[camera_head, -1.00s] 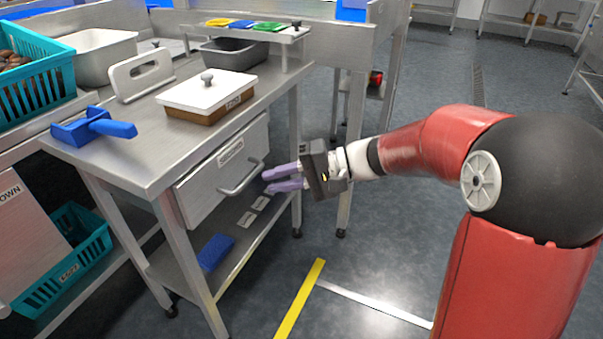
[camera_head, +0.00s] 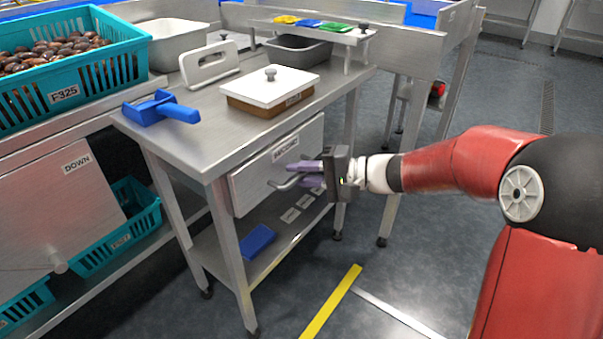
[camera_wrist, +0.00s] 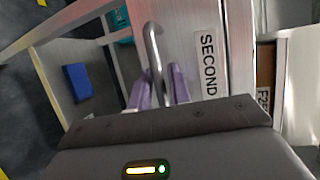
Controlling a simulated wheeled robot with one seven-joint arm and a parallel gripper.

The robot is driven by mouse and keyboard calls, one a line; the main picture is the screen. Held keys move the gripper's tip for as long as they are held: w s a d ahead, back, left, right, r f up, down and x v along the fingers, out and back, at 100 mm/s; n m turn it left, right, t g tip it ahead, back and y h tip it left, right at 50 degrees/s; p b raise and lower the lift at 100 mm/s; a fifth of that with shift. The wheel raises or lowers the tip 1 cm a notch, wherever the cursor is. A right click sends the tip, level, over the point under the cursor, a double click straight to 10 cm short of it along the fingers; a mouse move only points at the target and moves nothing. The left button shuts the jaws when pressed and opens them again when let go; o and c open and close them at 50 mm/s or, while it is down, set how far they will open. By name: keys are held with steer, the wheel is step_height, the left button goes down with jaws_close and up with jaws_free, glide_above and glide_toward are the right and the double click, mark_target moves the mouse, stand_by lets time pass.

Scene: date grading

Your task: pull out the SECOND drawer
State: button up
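The drawer (camera_head: 252,188) is a grey metal front under the steel table's top. It looks closed. In the wrist view its label (camera_wrist: 208,62) reads SECOND. A curved metal bar handle (camera_head: 285,185) stands out from the front; it also shows in the wrist view (camera_wrist: 151,45). My gripper (camera_head: 309,173) is at the handle's right part, with its two purple fingers apart. In the wrist view the handle runs down between the fingers (camera_wrist: 160,88). A gap seems to remain beside the bar; exact contact is hidden.
On the steel table (camera_head: 190,140) stand a lidded box (camera_head: 255,105), a blue scoop (camera_head: 155,108) and a white handled board (camera_head: 208,65). A lower shelf holds a blue block (camera_head: 257,240). Teal crates (camera_head: 110,75) are at left. The floor in front of the drawer is open.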

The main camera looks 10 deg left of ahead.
steer(key=shift+c, duration=0.3)
jaws_close()
steer(key=shift+d, duration=0.1)
steer(key=s+d+b, duration=0.2)
steer(key=s+d, duration=0.1)
steer(key=d, duration=0.5)
steer(key=s+d+b, duration=0.1)
steer(key=s+d, duration=0.3)
steer(key=d, duration=0.4)
steer(key=shift+d+b, duration=0.35)
steer(key=shift+b, duration=0.05)
steer(key=shift+o, duration=0.3)
jaws_free()
